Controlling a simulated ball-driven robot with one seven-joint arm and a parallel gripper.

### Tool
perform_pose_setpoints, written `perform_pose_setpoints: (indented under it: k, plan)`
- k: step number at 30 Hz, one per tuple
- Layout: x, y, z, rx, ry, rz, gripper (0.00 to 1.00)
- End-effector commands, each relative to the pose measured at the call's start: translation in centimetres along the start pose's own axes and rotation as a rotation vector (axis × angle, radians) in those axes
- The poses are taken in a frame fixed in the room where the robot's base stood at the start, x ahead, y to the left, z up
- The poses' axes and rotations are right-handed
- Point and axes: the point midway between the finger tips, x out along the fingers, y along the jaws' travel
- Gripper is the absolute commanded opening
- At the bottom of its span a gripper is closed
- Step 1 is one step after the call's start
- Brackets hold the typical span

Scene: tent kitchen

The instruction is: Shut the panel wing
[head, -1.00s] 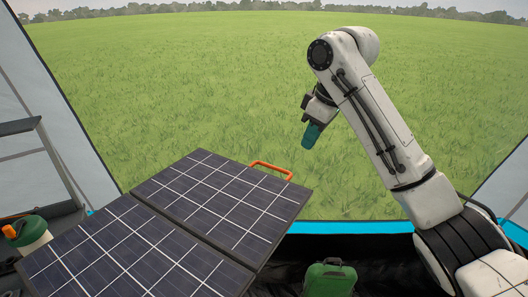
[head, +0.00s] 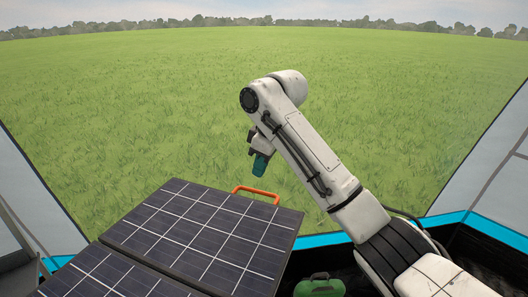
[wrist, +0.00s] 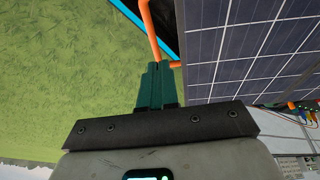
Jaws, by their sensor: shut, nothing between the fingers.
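The solar panel has two dark gridded wings lying unfolded side by side. The far wing (head: 205,235) lies flat in the head view, and the near wing (head: 110,277) is cut off by the lower edge. An orange handle (head: 256,193) sticks out from the far wing's back edge. My gripper (head: 261,166) has teal fingers and hangs just above and behind the handle. In the wrist view the shut fingers (wrist: 156,86) are empty, and the handle (wrist: 151,37) shows at their tips; I cannot tell whether they touch. The far wing also shows there (wrist: 245,50).
A green container (head: 320,287) stands low, right of the panel. A blue-edged tent sill (head: 455,219) runs behind on the right. Grass lies open beyond it. In the wrist view, small coloured connectors (wrist: 300,106) sit beside the panel.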

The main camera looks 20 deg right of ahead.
Motion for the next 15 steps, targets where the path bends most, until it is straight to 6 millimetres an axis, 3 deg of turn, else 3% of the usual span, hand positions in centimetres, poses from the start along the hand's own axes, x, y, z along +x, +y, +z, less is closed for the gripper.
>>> perform_pose_setpoints:
  k: [7,15]
  plan:
    - [4.0,0.3,0.7,0.001,-0.002,-0.002,0.0]
    - [5.6,0.5,1.1,0.0,0.0,0.0,0.0]
